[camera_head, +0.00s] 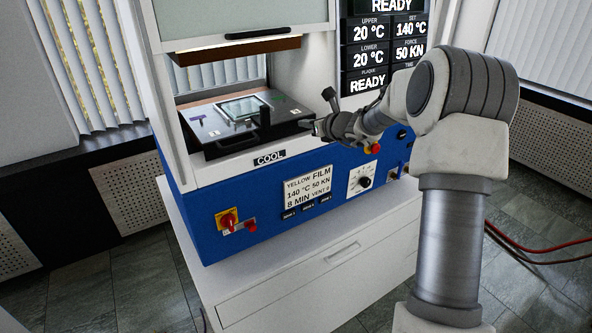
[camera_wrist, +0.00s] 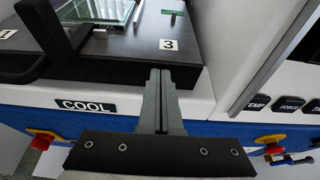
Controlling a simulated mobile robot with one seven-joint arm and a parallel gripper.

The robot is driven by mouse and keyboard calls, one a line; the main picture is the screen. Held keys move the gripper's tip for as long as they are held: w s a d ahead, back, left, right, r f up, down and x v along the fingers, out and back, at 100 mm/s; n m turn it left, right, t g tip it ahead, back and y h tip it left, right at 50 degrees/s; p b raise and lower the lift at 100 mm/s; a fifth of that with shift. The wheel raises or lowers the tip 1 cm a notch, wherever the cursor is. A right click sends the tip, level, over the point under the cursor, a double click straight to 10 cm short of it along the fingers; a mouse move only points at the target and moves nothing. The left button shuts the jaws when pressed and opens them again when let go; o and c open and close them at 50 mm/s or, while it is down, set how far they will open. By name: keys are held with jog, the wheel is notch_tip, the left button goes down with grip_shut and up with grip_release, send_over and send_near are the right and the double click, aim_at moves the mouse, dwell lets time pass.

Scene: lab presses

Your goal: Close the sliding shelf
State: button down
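The sliding shelf (camera_head: 217,150) is a black plate in the opening of the blue and white press, above the COOL label. A glass-topped square frame (camera_head: 242,108) lies on it. The shelf (camera_wrist: 120,72) fills the upper left of the wrist view, with a black upright handle (camera_wrist: 62,40) at left and a white "3" tag on top. My gripper (camera_head: 308,124) is at the shelf's right front corner. In the wrist view its fingers (camera_wrist: 160,78) are together with nothing between them, their tips overlapping the shelf's front edge. I cannot tell whether they touch it.
A raised white door (camera_head: 235,22) with a black handle hangs above the opening. The blue front panel (camera_head: 255,205) carries a red and yellow switch (camera_head: 228,220) and a dial. A display panel (camera_head: 385,45) stands behind my arm. Red cables lie on the floor at right.

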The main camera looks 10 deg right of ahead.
aim_at(298, 116)
jog(key=shift+w+a, duration=0.35)
jog(key=shift+w, duration=0.6)
jog(key=shift+w+a+p, duration=0.3)
jog(key=shift+w+p, duration=0.1)
jog(key=shift+w, duration=0.4)
jog(key=shift+w+a+p, duration=0.35)
jog(key=shift+w+p, duration=0.05)
jog(key=shift+w, duration=0.45)
jog(key=shift+w+a+p, duration=0.3)
jog(key=shift+w+p, duration=0.1)
jog(key=shift+w, duration=0.4)
jog(key=shift+s+d+f+b, duration=0.1)
jog(key=shift+s+d+b, duration=0.15)
jog(key=shift+s+b, duration=0.4)
jog(key=shift+s+d+f+b, duration=0.1)
jog(key=shift+s+d+b, duration=0.15)
jog(key=shift+s+b, duration=0.35)
jog(key=s+d+b, duration=0.3)
jog(key=s+b, duration=0.1)
jog(key=s, duration=0.4)
jog(key=shift+s+r, duration=0.2)
jog(key=shift+s, duration=0.2)
